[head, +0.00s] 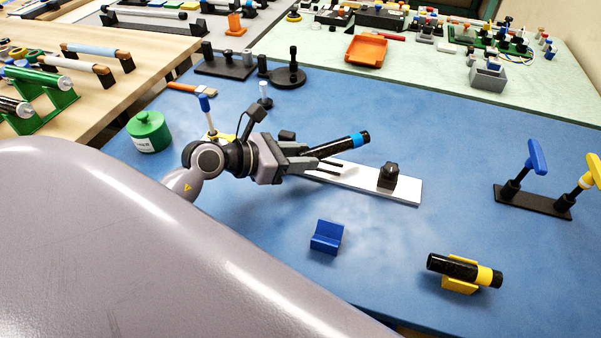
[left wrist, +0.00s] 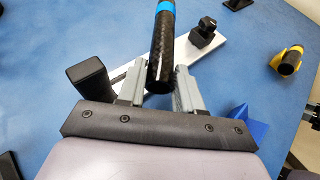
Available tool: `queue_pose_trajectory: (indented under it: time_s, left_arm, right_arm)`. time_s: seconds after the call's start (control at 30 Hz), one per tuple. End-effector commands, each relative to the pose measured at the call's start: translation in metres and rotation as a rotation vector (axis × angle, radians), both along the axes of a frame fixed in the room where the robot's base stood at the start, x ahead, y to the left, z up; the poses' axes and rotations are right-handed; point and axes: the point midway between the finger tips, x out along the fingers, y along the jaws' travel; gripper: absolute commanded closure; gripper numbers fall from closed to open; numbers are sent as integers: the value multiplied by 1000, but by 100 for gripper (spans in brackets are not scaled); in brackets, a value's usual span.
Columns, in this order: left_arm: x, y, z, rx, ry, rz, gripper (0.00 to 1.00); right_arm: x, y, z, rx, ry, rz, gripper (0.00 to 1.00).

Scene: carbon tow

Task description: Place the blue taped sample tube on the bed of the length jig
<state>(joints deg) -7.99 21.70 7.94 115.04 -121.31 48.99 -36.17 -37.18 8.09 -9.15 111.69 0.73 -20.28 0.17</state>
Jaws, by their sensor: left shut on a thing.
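The blue taped sample tube (head: 333,146) is black with a blue band near its far end; it also shows in the left wrist view (left wrist: 162,52). My left gripper (head: 318,163) is shut on its near part, the tube lying between both fingers in the left wrist view (left wrist: 160,85). The length jig is a white bed (head: 350,178) with a black block (head: 388,177) towards its right end. It also shows in the left wrist view (left wrist: 177,70). The tube is by the jig's left part, angled across the bed; contact cannot be told. My right gripper is out of view.
An empty blue cradle (head: 327,238) stands in front of the jig. A yellow cradle (head: 458,286) holds a black tube with a yellow band (head: 485,275). A stand with blue and yellow handles (head: 530,200) is at right. A green canister (head: 150,132) is at left.

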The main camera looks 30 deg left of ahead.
Motion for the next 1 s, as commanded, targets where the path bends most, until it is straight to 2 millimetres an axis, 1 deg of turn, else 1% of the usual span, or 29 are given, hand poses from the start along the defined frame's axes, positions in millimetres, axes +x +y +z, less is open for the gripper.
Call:
queue_pose_trajectory:
  time_s: [0.13, 0.33, 0.37, 0.4, 0.6, 0.63, 0.67, 0.7, 0.73, 1.0]
  left_arm:
    - [0, 0, -13, -2, 1, 1, 95]
    - [0, 0, -43, -2, 1, 1, 96]
    - [0, 0, -45, -1, 1, 2, 96]
    - [0, 0, -47, -2, 0, 2, 100]
    - [0, 0, -48, 0, 0, 0, 100]
    - [0, 0, -48, 1, 2, -1, 65]
    - [0, 0, -48, 0, 2, -1, 56]
    - [0, 0, -48, 0, 2, -1, 43]
    - [0, 0, -48, 0, 2, -1, 39]
    - [0, 0, -48, 1, 2, 0, 39]
  right_arm:
    - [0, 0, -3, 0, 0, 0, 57]
    - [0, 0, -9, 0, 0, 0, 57]
    - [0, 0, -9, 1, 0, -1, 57]
    - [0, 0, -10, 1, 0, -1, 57]
    - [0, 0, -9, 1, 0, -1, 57]
    - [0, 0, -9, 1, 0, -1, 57]
    - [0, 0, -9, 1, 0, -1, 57]
    - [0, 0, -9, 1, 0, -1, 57]
    - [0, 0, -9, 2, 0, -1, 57]
    - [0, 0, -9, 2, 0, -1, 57]
